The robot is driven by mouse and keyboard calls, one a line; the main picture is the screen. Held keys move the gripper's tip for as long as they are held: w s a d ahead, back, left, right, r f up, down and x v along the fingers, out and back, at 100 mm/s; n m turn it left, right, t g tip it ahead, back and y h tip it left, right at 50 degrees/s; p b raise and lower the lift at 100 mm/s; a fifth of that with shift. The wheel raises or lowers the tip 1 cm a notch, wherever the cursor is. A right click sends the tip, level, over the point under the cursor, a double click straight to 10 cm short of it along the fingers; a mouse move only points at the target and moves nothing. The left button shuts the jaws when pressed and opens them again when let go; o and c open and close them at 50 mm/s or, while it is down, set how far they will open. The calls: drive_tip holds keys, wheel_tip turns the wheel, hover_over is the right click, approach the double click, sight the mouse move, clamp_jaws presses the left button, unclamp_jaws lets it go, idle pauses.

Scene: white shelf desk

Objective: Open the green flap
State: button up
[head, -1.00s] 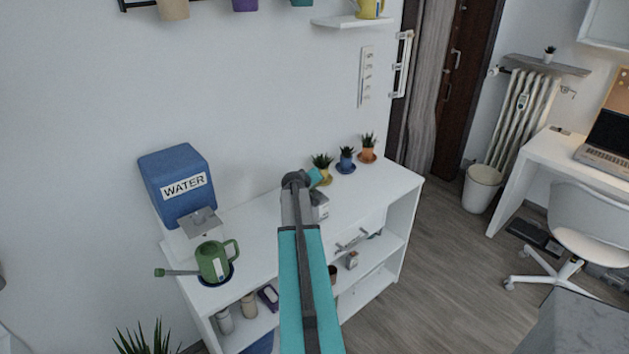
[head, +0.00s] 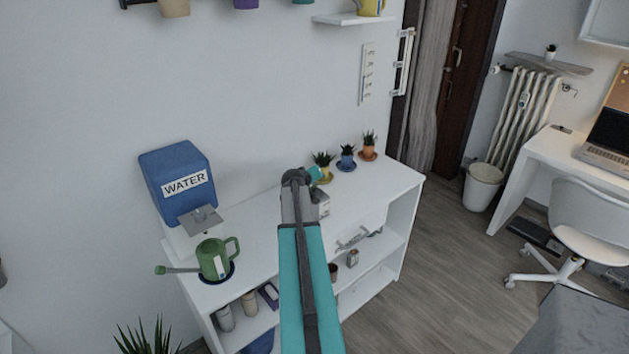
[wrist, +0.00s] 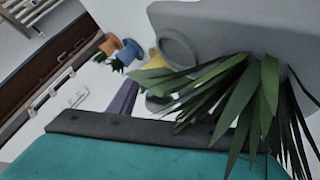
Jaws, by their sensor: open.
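I cannot make out a green flap in either view. The clearest green thing is a watering can (head: 213,258), upright on the left of the white shelf desk (head: 265,243), in front of the blue water tank (head: 178,183). My gripper (head: 318,176) is at the end of my teal arm, over the middle of the desk and to the right of the can. It is open, with its jaws mostly hidden by the arm. In the wrist view, long green leaves (wrist: 245,105) and a grey shape (wrist: 225,30) fill the right side.
Small plants in yellow (head: 323,174), blue (head: 346,161) and orange (head: 368,151) pots stand at the back right of the desk. A grey item (head: 321,204) sits beside my arm. Bottles (head: 225,318) and other items are on the shelves below. The floor at right is partly clear.

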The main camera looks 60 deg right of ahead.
drive_tip(key=shift+b+v, duration=1.75)
drive_tip(key=shift+v, duration=4.95)
